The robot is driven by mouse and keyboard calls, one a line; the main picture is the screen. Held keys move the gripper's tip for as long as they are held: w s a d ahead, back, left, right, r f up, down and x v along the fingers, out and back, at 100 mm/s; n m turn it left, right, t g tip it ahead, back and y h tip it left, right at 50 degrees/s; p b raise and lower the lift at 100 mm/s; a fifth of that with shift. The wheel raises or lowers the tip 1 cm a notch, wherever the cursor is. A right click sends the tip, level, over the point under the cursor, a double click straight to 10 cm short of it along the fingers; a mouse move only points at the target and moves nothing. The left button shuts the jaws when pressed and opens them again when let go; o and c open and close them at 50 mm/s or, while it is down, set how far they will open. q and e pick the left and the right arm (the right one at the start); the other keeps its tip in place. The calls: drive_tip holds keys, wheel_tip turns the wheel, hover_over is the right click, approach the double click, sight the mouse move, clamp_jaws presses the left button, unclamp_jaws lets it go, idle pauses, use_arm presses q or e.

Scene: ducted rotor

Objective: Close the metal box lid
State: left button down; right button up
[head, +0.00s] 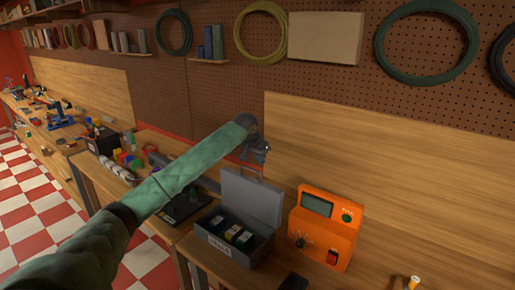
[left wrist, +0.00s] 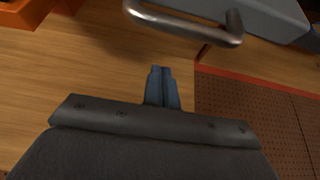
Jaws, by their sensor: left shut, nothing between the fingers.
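A grey metal box (head: 228,247) sits on the workbench in the head view. Its lid (head: 250,199) stands open, raised at the back of the box, with a handle on its top edge. Several dark cartons with coloured labels (head: 232,234) lie inside. My left gripper (head: 262,158) is just above and behind the lid's top edge. In the left wrist view the left gripper's fingers (left wrist: 161,85) are shut and empty. The lid's metal handle (left wrist: 190,30) shows beyond the fingertips, apart from them. The grey lid (left wrist: 262,14) shows at the top. My right gripper is not in view.
An orange meter (head: 324,228) stands right of the box, close to it. A dark flat object (head: 294,282) lies at the front edge.

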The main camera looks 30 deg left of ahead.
sight(254, 178)
use_arm(q)
drive_tip(key=s+p, duration=0.2)
drive_tip(key=s, duration=0.1)
drive_tip(key=shift+s+a+f, duration=0.15)
drive_tip(key=shift+s, duration=0.05)
drive_tip(key=shift+s+f, duration=0.15)
drive_tip(key=shift+s, duration=0.05)
